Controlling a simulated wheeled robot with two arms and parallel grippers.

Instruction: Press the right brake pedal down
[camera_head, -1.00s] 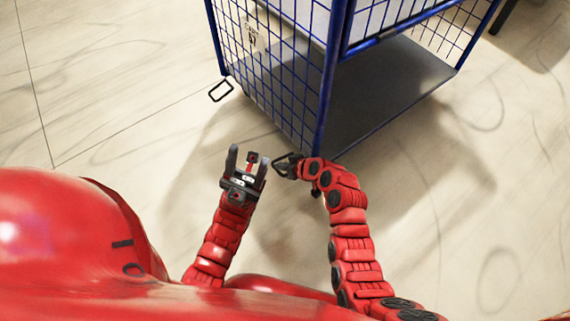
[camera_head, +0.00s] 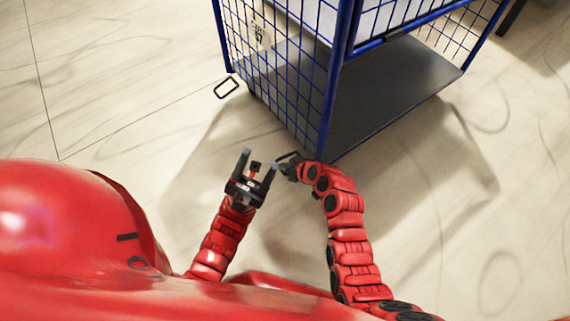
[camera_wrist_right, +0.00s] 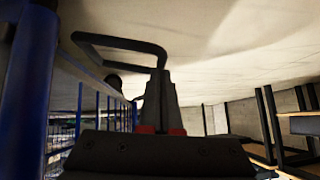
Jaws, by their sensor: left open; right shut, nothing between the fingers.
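The blue wire-cage trolley (camera_head: 290,85) stands ahead of me. A black loop-shaped brake pedal (camera_head: 288,157) shows at its near corner, beside my right gripper (camera_head: 290,170). In the right wrist view, this pedal loop (camera_wrist_right: 120,41) spans the space just beyond the shut, empty fingertips (camera_wrist_right: 160,75). The fingertips overlap one end of the loop in the picture; I cannot tell whether they touch. Another black pedal loop (camera_head: 227,87) sticks out at the trolley's left corner. My left gripper (camera_head: 259,160) is open and empty, left of the right gripper, above the floor.
A blue corner post (camera_wrist_right: 33,90) is close on the left in the right wrist view. Pale floor is clear left and right of the trolley.

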